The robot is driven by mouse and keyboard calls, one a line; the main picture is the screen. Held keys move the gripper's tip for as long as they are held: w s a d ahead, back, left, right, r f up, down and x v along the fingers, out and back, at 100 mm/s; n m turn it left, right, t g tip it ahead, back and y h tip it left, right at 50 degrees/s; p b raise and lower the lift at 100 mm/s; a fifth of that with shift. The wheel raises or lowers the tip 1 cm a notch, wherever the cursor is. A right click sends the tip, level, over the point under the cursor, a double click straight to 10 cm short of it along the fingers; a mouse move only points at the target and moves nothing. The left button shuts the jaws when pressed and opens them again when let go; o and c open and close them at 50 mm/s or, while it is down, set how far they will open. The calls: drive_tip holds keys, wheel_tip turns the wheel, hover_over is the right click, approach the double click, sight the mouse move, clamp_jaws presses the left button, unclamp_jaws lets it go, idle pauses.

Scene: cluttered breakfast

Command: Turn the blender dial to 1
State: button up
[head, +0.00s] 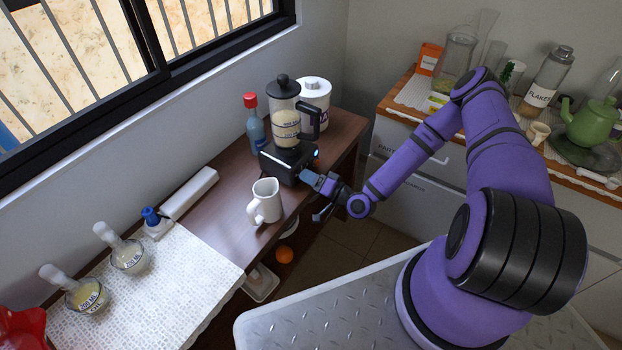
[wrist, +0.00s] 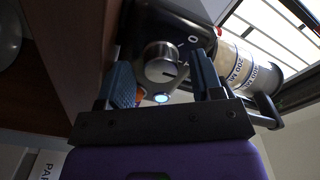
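The blender has a black base (head: 285,163) and a clear jar (head: 286,128) with yellowish contents and a black lid. It stands upright near the table's right edge. In the wrist view, its round silver dial (wrist: 160,64) is on the dark base (wrist: 150,17), with a white 0 mark beside it. The dial's exact setting is hard to read. My gripper (head: 312,181) is at the base's front. In the wrist view, my gripper (wrist: 161,78) is open. Its fingers are on either side of the dial with gaps visible. The dial is hidden in the head view.
A white pitcher (head: 266,203) stands close in front of the blender. A blue bottle with a red cap (head: 254,124) and a white canister (head: 316,95) stand beside and behind it. A lit button (wrist: 161,98) is near the dial. The table (head: 220,205) has bare wood left of the pitcher.

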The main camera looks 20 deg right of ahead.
drive_tip(key=v, duration=1)
drive_tip(key=shift+s+d, duration=0.25)
drive_tip(key=shift+s, duration=0.1)
idle(0.3)
